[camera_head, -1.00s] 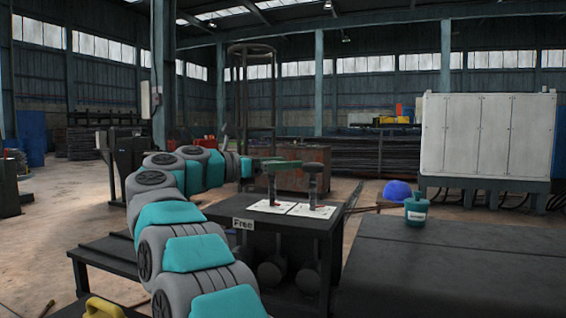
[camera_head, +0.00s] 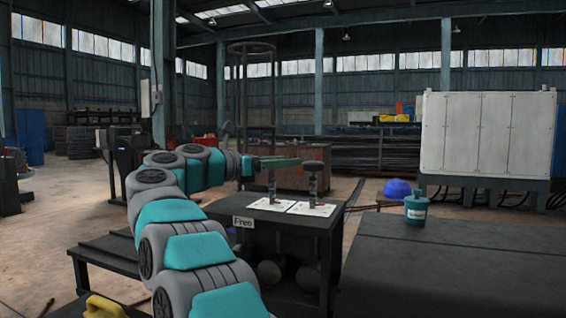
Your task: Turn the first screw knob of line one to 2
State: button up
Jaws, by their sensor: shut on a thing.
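Two upright screw knobs stand on the dark table (camera_head: 300,227), each over a white marked sheet. The left screw knob (camera_head: 271,184) has its top hidden by my gripper (camera_head: 275,163), which reaches in from the left. My gripper is shut on the top of this knob. A green bar shows there, level, and I cannot tell whether it belongs to the gripper or to the knob. The right screw knob (camera_head: 313,181) has a dark round top and stands free. The markings on the left sheet (camera_head: 262,204) and right sheet (camera_head: 307,209) are too small to read.
A "Free" sign (camera_head: 243,223) is on the table's front left corner. A teal canister (camera_head: 416,208) stands on the dark surface (camera_head: 440,265) at the right. A blue dome (camera_head: 397,188) and a white cabinet (camera_head: 487,135) are behind. A yellow object (camera_head: 103,307) is at the bottom left.

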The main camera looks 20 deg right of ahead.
jog(key=shift+f+t+b, duration=0.1)
jog(key=shift+t+b, duration=0.2)
jog(key=shift+b, duration=0.2)
